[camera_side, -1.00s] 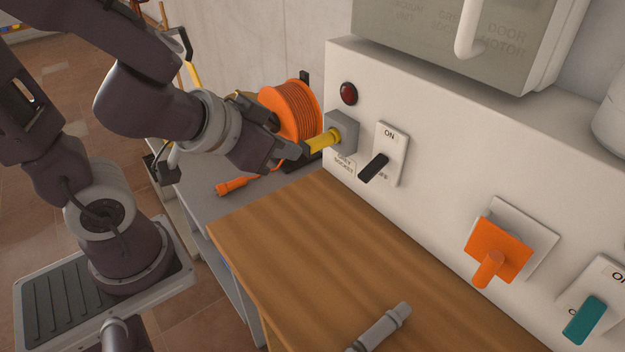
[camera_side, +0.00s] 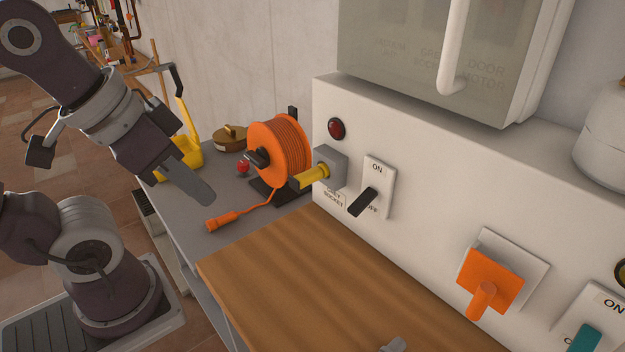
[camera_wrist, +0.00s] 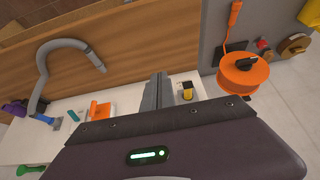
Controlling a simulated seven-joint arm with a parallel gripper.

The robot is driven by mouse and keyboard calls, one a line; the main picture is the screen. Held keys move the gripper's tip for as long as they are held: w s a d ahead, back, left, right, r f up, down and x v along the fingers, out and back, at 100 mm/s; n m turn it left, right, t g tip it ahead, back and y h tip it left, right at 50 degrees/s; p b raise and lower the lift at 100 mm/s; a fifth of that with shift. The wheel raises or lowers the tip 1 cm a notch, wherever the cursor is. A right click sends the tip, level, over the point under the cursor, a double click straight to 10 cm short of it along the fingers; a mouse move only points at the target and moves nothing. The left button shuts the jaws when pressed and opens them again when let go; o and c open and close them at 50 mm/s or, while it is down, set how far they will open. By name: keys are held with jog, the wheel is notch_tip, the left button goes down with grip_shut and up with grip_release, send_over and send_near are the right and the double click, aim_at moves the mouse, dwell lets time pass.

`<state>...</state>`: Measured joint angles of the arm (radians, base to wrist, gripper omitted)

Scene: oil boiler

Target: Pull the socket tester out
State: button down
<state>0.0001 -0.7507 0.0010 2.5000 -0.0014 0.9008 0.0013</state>
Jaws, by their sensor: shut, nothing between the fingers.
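The yellow socket tester (camera_side: 312,176) sits in the grey socket (camera_side: 331,165) on the white panel, its free end sticking out to the left. It also shows in the wrist view as a small yellow piece (camera_wrist: 187,94) just right of the fingers. My gripper (camera_side: 204,194) is shut and empty, left of the tester and clearly apart from it, over the grey bench. Its closed fingers also show in the wrist view (camera_wrist: 157,92).
An orange cable reel (camera_side: 279,150) stands behind the tester, its orange plug (camera_side: 222,221) lying on the grey bench. A black lever switch (camera_side: 363,201) is right of the socket. An orange switch (camera_side: 489,282) is farther right. The wooden top (camera_side: 310,290) is mostly clear.

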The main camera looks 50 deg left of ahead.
dwell(0.4)
jog(key=c, duration=1.9)
grip_release()
jog(key=shift+w, duration=0.1)
jog(key=o, duration=0.7)
jog(key=shift+g, duration=0.7)
jog(key=w, duration=0.1)
jog(key=w+r, duration=0.1)
jog(key=w, duration=0.1)
jog(key=w+a+r, duration=0.1)
jog(key=w, duration=0.1)
jog(key=shift+o, duration=0.8)
jog(key=w+a+f+g, duration=0.1)
jog(key=w+a+g, duration=0.1)
jog(key=w, duration=0.7)
jog(key=shift+w+a, duration=0.25)
jog(key=shift+a, duration=0.1)
jog(key=g, duration=0.2)
send_over(300, 176)
notch_tip(300, 176, down, 4)
jog(key=shift+s+f, duration=0.15)
jog(key=shift+f, duration=0.05)
notch_tip(300, 176, down, 6)
jog(key=shift+f, duration=0.65)
